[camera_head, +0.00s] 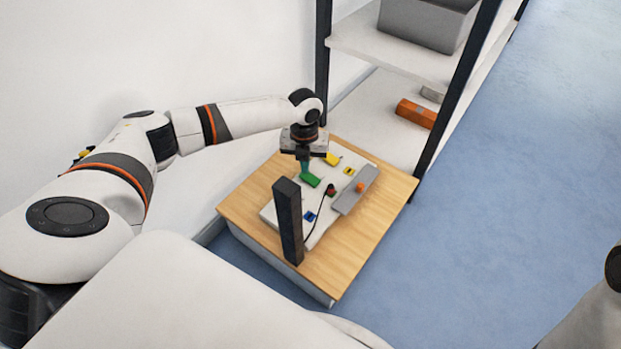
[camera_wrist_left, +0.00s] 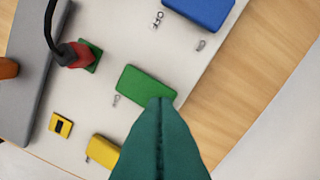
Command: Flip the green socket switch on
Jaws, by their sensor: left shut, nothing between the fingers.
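The green switch (camera_head: 310,179) is a flat green block on the white board (camera_head: 268,213) on the wooden table. It also shows in the left wrist view (camera_wrist_left: 144,88), with a small marking beside it. My left gripper (camera_head: 305,168) is shut and empty, pointing down at the switch. In the left wrist view its teal fingertips (camera_wrist_left: 160,105) overlap one edge of the green switch; I cannot tell whether they touch it. A small green socket (camera_wrist_left: 92,55) holds a red and black plug (camera_wrist_left: 72,55) with a black cable. My right gripper is out of view.
A yellow switch (camera_head: 332,159) and a blue switch (camera_wrist_left: 198,10) flank the green one. A dark upright post (camera_head: 288,222) stands at the table's near side. A grey strip (camera_head: 352,192) with an orange knob lies at the board's right. Shelves (camera_head: 385,50) stand behind.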

